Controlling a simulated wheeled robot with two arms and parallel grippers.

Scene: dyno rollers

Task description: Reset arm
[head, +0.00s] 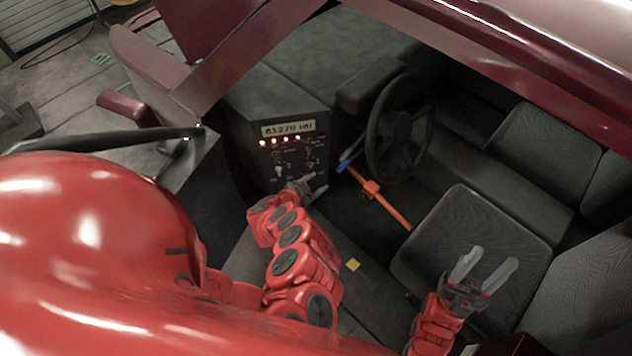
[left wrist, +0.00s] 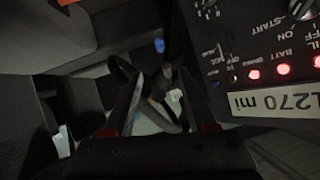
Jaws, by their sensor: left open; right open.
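My left gripper (head: 318,183) is open and empty in the head view, just below the dark control panel (head: 290,155) with its lit lamps. Whether it touches the panel cannot be told. In the left wrist view my left gripper (left wrist: 161,76) shows two separated fingers with nothing clearly held between them. The panel (left wrist: 265,50) fills the upper right there, upside down. My right gripper (head: 490,262) is open and empty, its fingers pointing up and right over the dark seat (head: 470,225) at lower right.
A steering wheel (head: 398,128) stands right of the panel. An orange bar (head: 388,207) and a blue-tipped lever (head: 345,164) lie between panel and seat. A maroon frame (head: 235,55) bounds the opening.

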